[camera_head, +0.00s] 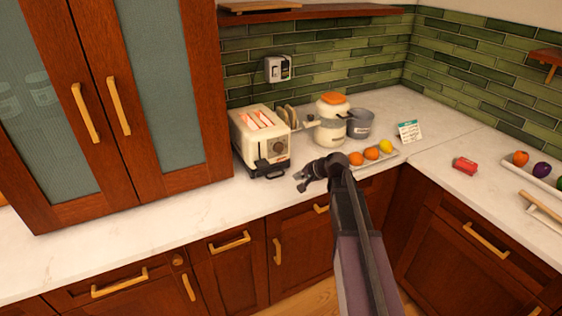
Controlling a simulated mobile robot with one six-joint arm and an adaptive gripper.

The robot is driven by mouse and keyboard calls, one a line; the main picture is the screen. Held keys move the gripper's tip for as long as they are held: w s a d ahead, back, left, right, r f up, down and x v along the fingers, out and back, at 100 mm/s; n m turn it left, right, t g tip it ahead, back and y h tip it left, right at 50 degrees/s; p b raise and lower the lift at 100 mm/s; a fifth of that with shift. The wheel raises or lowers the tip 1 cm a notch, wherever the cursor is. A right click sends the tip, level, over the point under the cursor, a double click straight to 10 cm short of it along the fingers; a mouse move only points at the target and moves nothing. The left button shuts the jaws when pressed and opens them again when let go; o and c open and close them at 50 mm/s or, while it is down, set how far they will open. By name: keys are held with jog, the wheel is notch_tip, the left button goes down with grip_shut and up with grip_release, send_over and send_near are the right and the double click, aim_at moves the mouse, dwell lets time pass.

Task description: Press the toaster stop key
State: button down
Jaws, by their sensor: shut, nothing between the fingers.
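The toaster (258,137) is cream-coloured and stands on the white counter below the green tiled wall. Slots with reddish-orange lines show on its top. Its front has a dark round dial and a dark lever or tray near the bottom. The stop key is too small to make out. My gripper (301,183) is shut and empty, to the right of the toaster's front and apart from it, near the counter's front edge. My arm reaches up to it from the bottom of the view.
A cream pot with an orange lid (331,118) and a grey pot (360,124) stand right of the toaster. A tray with orange and yellow fruit (371,153) lies right of my gripper. A tall wooden cabinet (200,90) stands close on the toaster's left.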

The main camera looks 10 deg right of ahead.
jog(key=shift+w+a, duration=0.4)
jog(key=shift+w, duration=0.85)
jog(key=shift+w+a, duration=0.4)
jog(key=shift+w, duration=0.85)
jog(key=shift+w+a, duration=0.4)
jog(key=shift+w, duration=0.95)
jog(key=shift+w+a, duration=0.3)
jog(key=shift+w, duration=0.5)
jog(key=shift+s, duration=0.15)
jog(key=shift+s+d, duration=0.25)
jog(key=shift+s, duration=0.35)
jog(key=shift+s, duration=0.1)
jog(key=shift+s+d, duration=0.25)
jog(key=shift+s, duration=0.5)
jog(key=shift+s+d, duration=0.3)
jog(key=shift+s, duration=0.5)
jog(key=shift+s+d, duration=0.25)
jog(key=shift+s, duration=0.5)
